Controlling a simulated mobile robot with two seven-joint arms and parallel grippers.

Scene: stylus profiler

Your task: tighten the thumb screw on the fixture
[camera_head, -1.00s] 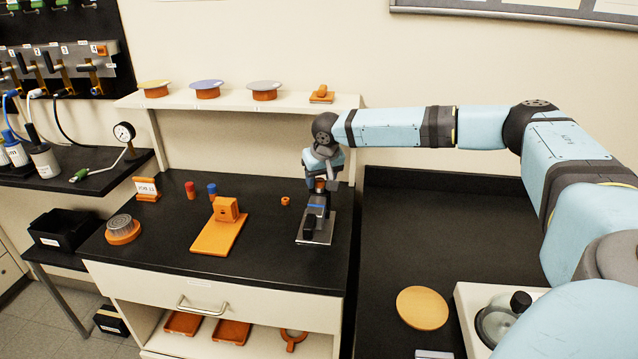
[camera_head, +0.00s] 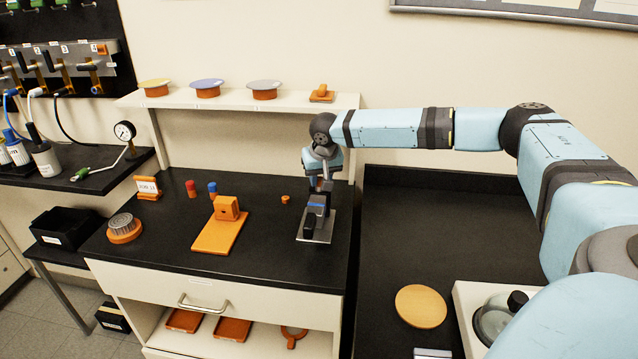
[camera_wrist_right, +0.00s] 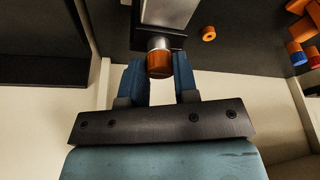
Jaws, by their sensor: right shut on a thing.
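The fixture is a dark block on a pale metal plate (camera_head: 316,232) at the right end of the black bench. The thumb screw (camera_wrist_right: 159,63) shows in the right wrist view as an orange knob with a silver collar, set against the fixture's dark block. My right gripper (camera_wrist_right: 160,75) has its two blue fingers on either side of the knob and is shut on it. In the head view my right gripper (camera_head: 322,184) is at the back of the fixture, and the knob is mostly hidden there. My left gripper is not in view.
A small orange ring (camera_head: 285,199) lies left of the fixture. An orange stand (camera_head: 216,236), red (camera_head: 191,188) and blue (camera_head: 212,189) capped pieces stand further left. A shelf (camera_head: 240,101) with several discs runs behind.

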